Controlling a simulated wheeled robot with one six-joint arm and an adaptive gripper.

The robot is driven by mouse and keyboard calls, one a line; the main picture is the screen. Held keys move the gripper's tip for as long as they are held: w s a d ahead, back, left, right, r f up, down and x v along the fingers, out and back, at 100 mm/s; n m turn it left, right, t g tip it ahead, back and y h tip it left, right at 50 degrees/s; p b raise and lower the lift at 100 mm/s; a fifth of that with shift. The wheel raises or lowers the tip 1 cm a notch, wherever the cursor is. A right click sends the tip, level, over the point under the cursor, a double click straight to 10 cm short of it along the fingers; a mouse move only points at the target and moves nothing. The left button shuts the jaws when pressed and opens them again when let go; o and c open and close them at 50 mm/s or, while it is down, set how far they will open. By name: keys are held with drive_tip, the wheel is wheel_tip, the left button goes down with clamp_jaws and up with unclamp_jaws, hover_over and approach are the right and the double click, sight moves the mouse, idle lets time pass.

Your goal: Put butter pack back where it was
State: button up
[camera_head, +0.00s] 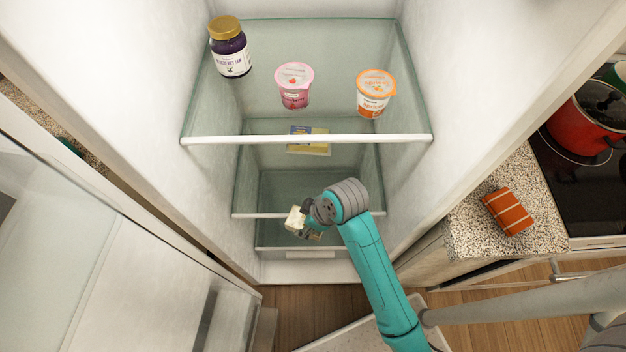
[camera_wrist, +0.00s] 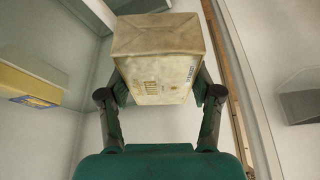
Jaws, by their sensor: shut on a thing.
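The butter pack (camera_wrist: 160,60) is a cream, box-shaped wrapped block with faint print. My gripper (camera_wrist: 158,92) is shut on it, with one finger on each side. In the head view, the pack (camera_head: 296,219) shows as a small pale block at the end of my gripper (camera_head: 304,222), in front of the lower part of the open fridge. The fridge's middle shelf (camera_head: 290,215) has a white front edge close by the pack. In that view my wrist partly hides the pack and the shelf behind it.
A yellow and blue pack (camera_head: 308,148) lies inside, below the upper glass shelf (camera_head: 240,115). That shelf holds a dark jam jar (camera_head: 231,52), a pink cup (camera_head: 294,88) and an orange cup (camera_head: 373,96). Fridge walls stand close on both sides; the open door (camera_head: 140,250) is at left.

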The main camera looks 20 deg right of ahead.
hover_over(310, 186)
drive_tip(key=s, duration=0.1)
drive_tip(key=shift+s+d, duration=0.1)
drive_tip(key=shift+d, duration=0.3)
drive_tip(key=shift+f, duration=1.75)
drive_tip(key=shift+f, duration=0.1)
drive_tip(key=o, duration=1.4)
drive_tip(key=shift+c, duration=0.2)
